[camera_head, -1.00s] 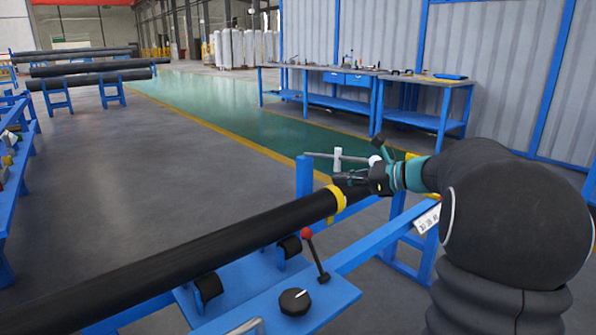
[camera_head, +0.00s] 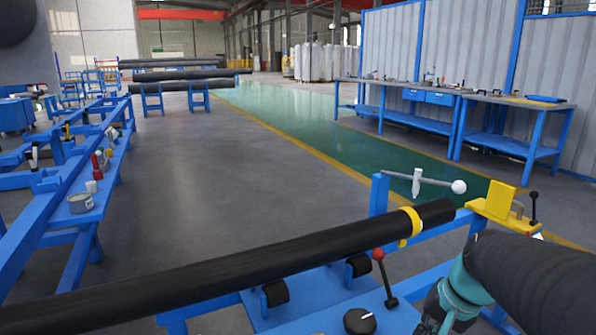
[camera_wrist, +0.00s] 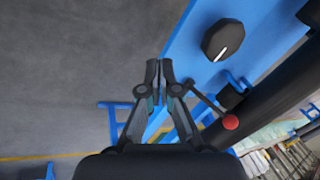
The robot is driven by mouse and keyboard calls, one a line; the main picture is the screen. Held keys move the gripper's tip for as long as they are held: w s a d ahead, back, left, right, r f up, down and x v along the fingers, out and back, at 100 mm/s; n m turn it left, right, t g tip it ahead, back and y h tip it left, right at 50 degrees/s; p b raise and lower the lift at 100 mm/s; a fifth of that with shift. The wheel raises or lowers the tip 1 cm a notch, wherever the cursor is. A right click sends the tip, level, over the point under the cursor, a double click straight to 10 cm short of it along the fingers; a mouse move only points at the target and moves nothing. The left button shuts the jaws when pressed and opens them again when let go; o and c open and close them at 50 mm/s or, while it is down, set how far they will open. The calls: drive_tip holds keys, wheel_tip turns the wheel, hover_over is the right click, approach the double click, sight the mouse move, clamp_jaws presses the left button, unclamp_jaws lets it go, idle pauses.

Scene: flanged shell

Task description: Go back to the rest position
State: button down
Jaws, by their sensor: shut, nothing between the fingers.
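My gripper (camera_wrist: 153,72) is shut and empty in the wrist view, its two fingertips together beside the blue bench panel with the black knob. In the head view my arm shows at the lower right, with the wrist at the bottom edge; the fingertips are hidden below the picture. The black pipe (camera_head: 240,262) lies on rollers on the blue stand, with a yellow band (camera_head: 410,228) near its right end. My arm is apart from the pipe.
A red-knobbed lever (camera_head: 384,275) and a black dial (camera_head: 360,321) stand on the blue panel close to my wrist. A yellow clamp block (camera_head: 498,203) is behind my arm. Workbenches (camera_head: 470,95) stand at the back right. Open grey floor (camera_head: 200,190) lies left of the pipe.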

drive_tip(key=s+a+r+n+t+h, duration=0.2)
drive_tip(key=s+a+r+n, duration=0.1)
drive_tip(key=s+a+n, duration=0.4)
drive_tip(key=shift+s, duration=1.7)
